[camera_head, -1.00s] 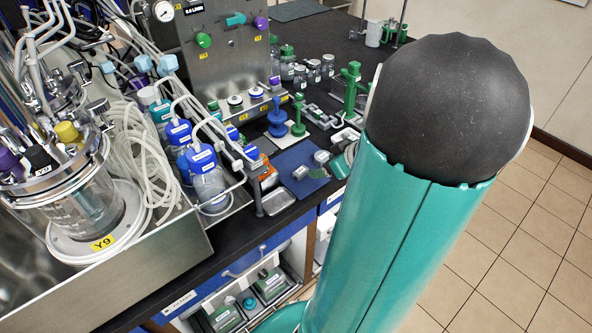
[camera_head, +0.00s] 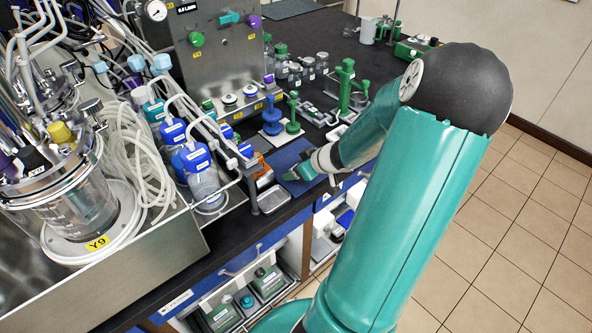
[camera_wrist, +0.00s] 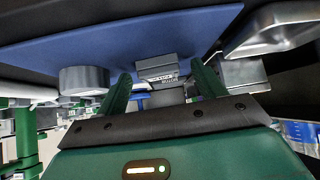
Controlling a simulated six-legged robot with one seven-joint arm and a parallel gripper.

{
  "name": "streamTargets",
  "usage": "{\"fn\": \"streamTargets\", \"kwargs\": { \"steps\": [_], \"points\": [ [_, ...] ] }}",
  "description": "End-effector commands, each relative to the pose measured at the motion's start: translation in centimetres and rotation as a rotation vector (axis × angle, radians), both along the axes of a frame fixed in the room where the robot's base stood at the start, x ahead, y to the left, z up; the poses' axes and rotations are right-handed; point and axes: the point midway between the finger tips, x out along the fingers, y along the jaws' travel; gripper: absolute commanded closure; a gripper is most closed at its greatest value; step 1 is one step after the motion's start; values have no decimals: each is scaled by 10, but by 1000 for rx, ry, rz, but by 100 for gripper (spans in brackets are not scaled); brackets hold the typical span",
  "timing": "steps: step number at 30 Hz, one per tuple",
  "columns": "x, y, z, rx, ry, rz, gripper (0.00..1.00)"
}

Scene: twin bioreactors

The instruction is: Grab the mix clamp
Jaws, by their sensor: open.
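A small grey block with a dark printed label, probably the mix clamp (camera_wrist: 158,67), lies on the blue mat (camera_wrist: 110,45) in the wrist view. Its label is upside down and too small to read surely. My gripper (camera_wrist: 163,86) has its two green fingers apart, one to each side of the block and a little short of it. No contact shows. In the head view my gripper (camera_head: 297,174) is low over the right front part of the blue mat (camera_head: 283,158). My gripper and wrist hide the small items there.
A grey round piece (camera_wrist: 84,80) sits on the mat left of the fingers in the wrist view. A metal tray (camera_head: 272,200) lies at the bench's front edge. Blue (camera_head: 271,122) and green (camera_head: 293,112) upright pieces stand behind the mat. Blue-capped bottles (camera_head: 198,170) are left.

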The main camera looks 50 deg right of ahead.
Motion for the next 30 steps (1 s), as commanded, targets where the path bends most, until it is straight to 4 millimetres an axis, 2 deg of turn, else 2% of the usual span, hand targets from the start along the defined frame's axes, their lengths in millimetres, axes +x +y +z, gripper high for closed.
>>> {"fn": "streamTargets", "kwargs": {
  "steps": [5, 12, 23, 26, 30],
  "points": [
    [0, 0, 0, 0, 0, 0, 33],
    [0, 0, 0, -1, 0, -1, 78],
    [0, -1, 6, -4, -1, -1, 78],
    [0, -1, 17, -7, -1, 1, 78],
    [0, -1, 41, -10, -1, 1, 78]
  ]
}}
